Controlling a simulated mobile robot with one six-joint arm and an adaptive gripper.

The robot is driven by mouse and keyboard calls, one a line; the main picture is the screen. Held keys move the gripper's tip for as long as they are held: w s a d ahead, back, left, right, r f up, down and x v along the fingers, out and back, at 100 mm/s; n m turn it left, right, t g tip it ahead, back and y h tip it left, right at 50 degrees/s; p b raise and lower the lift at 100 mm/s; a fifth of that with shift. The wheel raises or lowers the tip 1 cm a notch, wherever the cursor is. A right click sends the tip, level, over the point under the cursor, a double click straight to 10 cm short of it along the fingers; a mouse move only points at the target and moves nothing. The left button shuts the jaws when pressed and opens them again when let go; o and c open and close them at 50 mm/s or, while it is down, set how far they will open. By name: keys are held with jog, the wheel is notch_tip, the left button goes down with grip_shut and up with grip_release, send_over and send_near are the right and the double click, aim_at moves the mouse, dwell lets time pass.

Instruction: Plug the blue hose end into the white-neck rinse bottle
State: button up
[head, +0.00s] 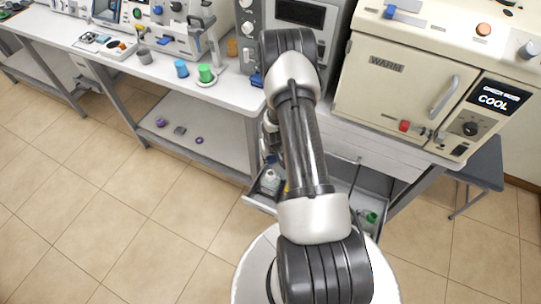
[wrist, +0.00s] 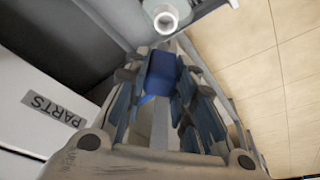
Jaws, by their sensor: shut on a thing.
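In the wrist view my gripper (wrist: 162,88) is shut on the blue hose end (wrist: 162,70), which sits between the two fingers. A round white bottle neck (wrist: 167,18) with an open mouth shows just beyond the fingertips, at the top of the picture. The blue end and the neck look apart, but the depth between them is hard to judge. In the head view a pale bottle (head: 270,182) stands in the open drawer to the left of my arm. My arm hides most of the gripper and part of the drawer there.
The open drawer (head: 262,203) juts out below the bench. A green-topped bottle (head: 370,217) stands at its right. A box labelled PARTS (wrist: 45,108) is at the left in the wrist view. The cream WARM oven (head: 385,90) is above right. The tiled floor (head: 120,200) is clear at left.

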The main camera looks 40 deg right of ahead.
aim_at(271, 165)
jog(key=shift+f+b, duration=1.85)
jog(key=shift+f, duration=0.65)
jog(key=shift+f+b, duration=1.2)
jog(key=shift+f+b, duration=0.3)
jog(key=shift+f, duration=0.05)
jog(key=shift+f+b, duration=0.3)
jog(key=shift+f, duration=0.05)
jog(key=o, duration=1.1)
